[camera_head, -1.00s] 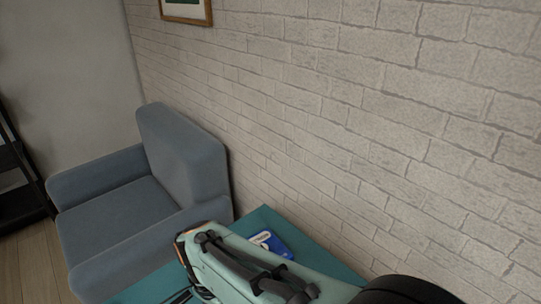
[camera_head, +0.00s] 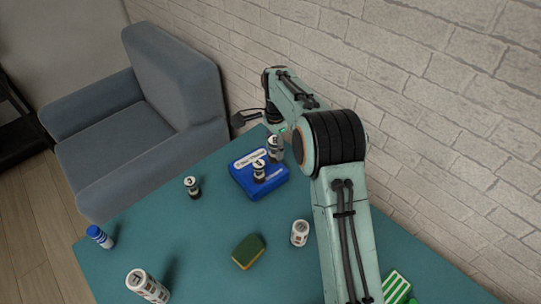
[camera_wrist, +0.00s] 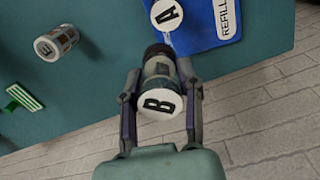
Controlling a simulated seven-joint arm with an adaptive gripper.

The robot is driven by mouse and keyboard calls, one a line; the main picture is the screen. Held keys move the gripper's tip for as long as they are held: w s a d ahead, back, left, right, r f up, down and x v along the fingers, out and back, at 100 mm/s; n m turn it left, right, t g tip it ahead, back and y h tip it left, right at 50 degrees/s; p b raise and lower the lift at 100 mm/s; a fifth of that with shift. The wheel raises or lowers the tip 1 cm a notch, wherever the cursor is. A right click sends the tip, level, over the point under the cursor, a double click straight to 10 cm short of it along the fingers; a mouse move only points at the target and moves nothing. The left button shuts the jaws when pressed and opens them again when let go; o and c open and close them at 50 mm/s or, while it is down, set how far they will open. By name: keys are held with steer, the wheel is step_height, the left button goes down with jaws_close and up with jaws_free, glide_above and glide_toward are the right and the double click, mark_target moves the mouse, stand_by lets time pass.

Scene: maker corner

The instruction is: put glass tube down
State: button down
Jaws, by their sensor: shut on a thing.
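A dark glass tube with a white cap marked B (camera_wrist: 160,105) is between the two fingers of my gripper (camera_wrist: 160,88) in the wrist view. The gripper is shut on it. In the head view the B tube (camera_head: 275,147) shows at the back right of a blue tray-like box (camera_head: 243,181), with my arm reaching over from the right. The box, labelled REFILL, also shows in the wrist view (camera_wrist: 205,36). I cannot tell whether the tube's lower end touches anything. A similar tube marked A (camera_head: 259,170) stands on the box. Another tube, marked C (camera_head: 191,187), stands on the table to the left.
The teal table (camera_head: 190,245) also holds a white labelled can (camera_head: 299,233), a larger white can (camera_head: 147,285), a blue-capped bottle (camera_head: 99,236), a sponge (camera_head: 248,251) and a green striped item (camera_head: 395,288). A brick wall (camera_head: 440,130) runs behind. Bare tabletop lies left of the box.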

steer(key=w+f, duration=0.2)
steer(key=f, duration=0.1)
steer(key=w+a+f, duration=0.1)
steer(key=w+f, duration=0.1)
steer(key=shift+f, duration=1.45)
steer(key=c, duration=0.7)
jaws_free()
steer(key=shift+f, duration=0.1)
